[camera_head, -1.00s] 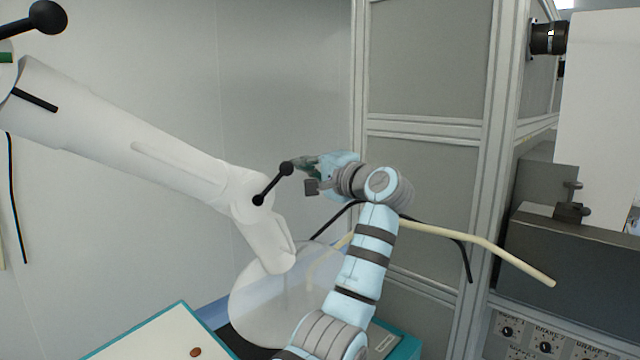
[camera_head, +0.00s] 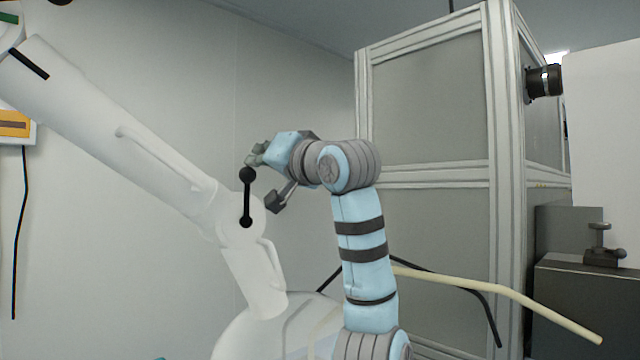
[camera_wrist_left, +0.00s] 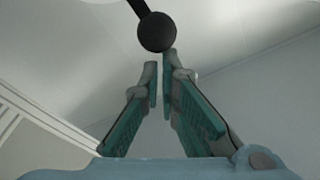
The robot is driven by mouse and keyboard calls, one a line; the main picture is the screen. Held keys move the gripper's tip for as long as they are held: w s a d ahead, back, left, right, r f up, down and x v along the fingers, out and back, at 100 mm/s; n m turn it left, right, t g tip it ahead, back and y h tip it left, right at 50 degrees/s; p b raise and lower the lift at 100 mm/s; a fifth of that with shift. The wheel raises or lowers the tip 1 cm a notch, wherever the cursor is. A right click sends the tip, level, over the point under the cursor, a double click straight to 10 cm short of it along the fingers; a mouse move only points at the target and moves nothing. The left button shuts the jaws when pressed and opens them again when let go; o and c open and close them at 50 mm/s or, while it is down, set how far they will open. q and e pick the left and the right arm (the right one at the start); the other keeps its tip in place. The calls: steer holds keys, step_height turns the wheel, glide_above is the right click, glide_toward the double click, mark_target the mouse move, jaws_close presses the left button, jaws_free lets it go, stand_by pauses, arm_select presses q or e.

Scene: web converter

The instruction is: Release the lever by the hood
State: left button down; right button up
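The black lever (camera_head: 247,198), a short bar with a ball at each end, sits on the joint of the white jointed arm above the clear dome-shaped hood (camera_head: 275,335). It appears upright in the head view. My left gripper (camera_head: 256,155) is beside the lever's upper ball, slightly above it. In the left wrist view, the left gripper's fingers (camera_wrist_left: 160,75) are nearly together with only a thin gap and nothing between them. A lever ball (camera_wrist_left: 157,32) shows just beyond the fingertips; contact cannot be told. My right gripper is not in view.
The white jointed arm (camera_head: 130,150) slants down from the upper left. A framed grey cabinet (camera_head: 430,110) stands behind on the right. A cream tube (camera_head: 510,298) and a black cable pass behind my left arm. A dark machine (camera_head: 590,300) is at the right edge.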

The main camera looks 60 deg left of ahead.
arm_select(q)
steer(key=w+d+r+p, duration=0.2)
steer(key=w+d+p, duration=0.1)
steer(key=d, duration=0.5)
steer(key=shift+w+d, duration=0.2)
steer(key=shift+w, duration=0.1)
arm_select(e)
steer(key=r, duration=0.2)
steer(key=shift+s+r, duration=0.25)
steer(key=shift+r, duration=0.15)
